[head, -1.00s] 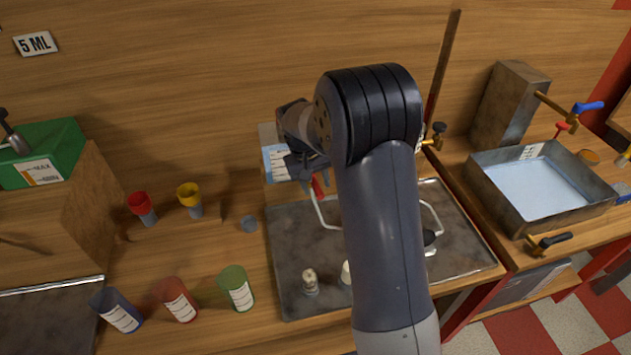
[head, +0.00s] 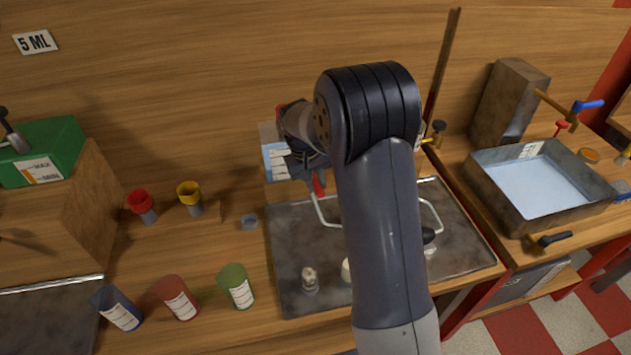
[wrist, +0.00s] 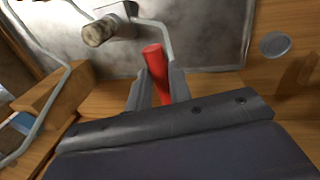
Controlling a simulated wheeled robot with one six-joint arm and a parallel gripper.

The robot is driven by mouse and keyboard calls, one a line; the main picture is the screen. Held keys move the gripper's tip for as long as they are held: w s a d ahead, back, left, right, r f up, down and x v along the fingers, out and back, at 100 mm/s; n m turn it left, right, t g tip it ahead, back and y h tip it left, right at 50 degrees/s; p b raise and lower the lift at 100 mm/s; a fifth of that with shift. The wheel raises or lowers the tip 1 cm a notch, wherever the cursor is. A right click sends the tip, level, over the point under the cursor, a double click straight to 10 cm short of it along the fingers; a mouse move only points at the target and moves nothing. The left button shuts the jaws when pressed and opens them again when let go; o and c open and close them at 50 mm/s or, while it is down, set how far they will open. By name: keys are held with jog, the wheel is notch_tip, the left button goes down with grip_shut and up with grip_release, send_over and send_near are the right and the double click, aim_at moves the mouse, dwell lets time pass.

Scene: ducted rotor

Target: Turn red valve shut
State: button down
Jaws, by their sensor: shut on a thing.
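A red valve handle (wrist: 156,70) stands between the two fingers of my gripper (wrist: 158,88) in the wrist view. The gripper is shut on it, and the handle's round end sticks out past the fingertips. In the head view, the red handle (head: 318,186) shows just below my gripper (head: 308,168), beside the back edge of the metal tray. The valve's body is hidden behind my gripper and arm.
A metal tray (head: 290,235) with wire handles holds small fittings (head: 310,280). Red (head: 177,300) and green (head: 236,287) cups stand left of it. A water basin (head: 490,190) with several taps is at the right. My arm hides the tray's middle.

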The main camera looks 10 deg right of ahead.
jog(key=shift+d, duration=0.15)
jog(key=w+d+n+t+y, duration=0.2)
jog(key=w+d+n, duration=0.4)
jog(key=n, duration=1.1)
jog(key=shift+b, duration=0.45)
jog(key=shift+w, duration=0.1)
jog(key=shift+r, duration=0.1)
dwell(0.3)
jog(key=c, duration=1.3)
grip_release()
